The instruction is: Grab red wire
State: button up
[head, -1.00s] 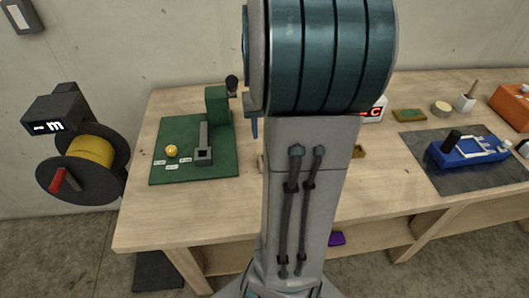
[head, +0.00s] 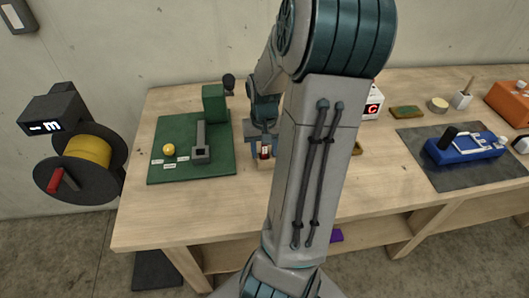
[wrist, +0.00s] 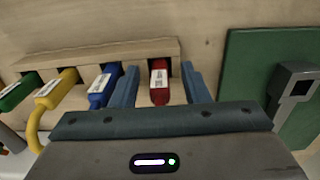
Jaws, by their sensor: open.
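The red wire (wrist: 159,84) shows in the wrist view as a red piece with a white label, seated in a slot of a wooden rack (wrist: 110,54). My gripper (wrist: 160,88) is open, with one blue-grey finger on each side of the red wire; whether either finger touches it I cannot tell. In the head view my gripper (head: 262,150) is over the table beside the green board, and a small red bit of the wire (head: 265,152) shows between the fingers. The rest of the rack is mostly hidden behind my arm there.
Blue (wrist: 103,88), yellow (wrist: 56,90) and green (wrist: 18,94) labelled wires sit in the rack left of the red one. The blue one is close to my left finger. A green board (head: 220,168) with a grey fixture lies beside the rack. A yellow spool (head: 88,150) stands left of the table.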

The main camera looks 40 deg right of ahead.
grip_shut()
jog(key=shift+r, duration=0.15)
